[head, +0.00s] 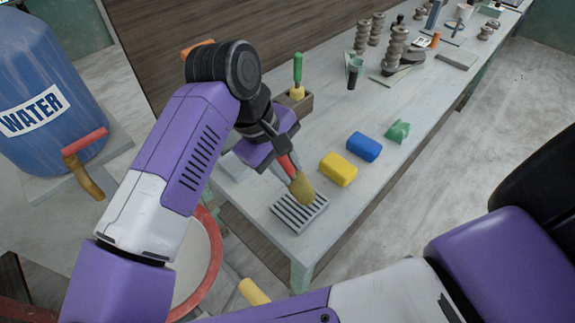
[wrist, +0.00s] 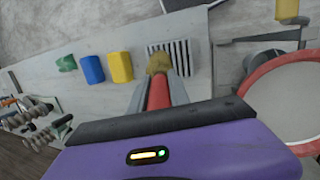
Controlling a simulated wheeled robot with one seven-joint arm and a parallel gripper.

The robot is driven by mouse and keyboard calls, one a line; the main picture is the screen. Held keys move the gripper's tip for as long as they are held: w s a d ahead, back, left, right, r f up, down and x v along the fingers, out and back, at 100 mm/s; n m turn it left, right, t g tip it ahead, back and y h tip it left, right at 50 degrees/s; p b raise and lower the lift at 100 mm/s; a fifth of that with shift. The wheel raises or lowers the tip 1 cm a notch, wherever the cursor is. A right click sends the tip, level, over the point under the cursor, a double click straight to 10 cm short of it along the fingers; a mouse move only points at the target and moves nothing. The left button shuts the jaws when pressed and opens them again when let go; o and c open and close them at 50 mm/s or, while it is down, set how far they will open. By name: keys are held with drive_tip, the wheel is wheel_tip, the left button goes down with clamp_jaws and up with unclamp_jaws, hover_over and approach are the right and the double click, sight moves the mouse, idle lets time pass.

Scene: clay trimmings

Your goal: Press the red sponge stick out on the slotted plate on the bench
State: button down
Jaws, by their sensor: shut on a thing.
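My gripper (head: 280,165) is shut on the red handle of the sponge stick (head: 302,189), whose tan sponge head points down. The head is over the upper right part of the slotted plate (head: 288,221), a grey plate with dark slots near the bench's front end. Whether the sponge touches the plate, I cannot tell. In the wrist view the red handle (wrist: 158,92) lies between the fingers, and the sponge head covers the left edge of the slotted plate (wrist: 182,55).
Beside the plate on the bench (head: 345,215) are a yellow block (head: 338,170), a blue block (head: 363,147) and a green lump (head: 398,131). A wooden holder (head: 295,101) with a green-handled tool stands behind. A red-rimmed bucket (head: 214,255) and a blue water barrel (head: 45,95) are at left.

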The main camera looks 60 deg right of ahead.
drive_tip(key=shift+f+b, duration=0.65)
drive_tip(key=shift+b, duration=0.35)
idle(1.0)
drive_tip(key=shift+f+b, duration=0.15)
drive_tip(key=shift+b, duration=0.65)
idle(2.5)
idle(0.6)
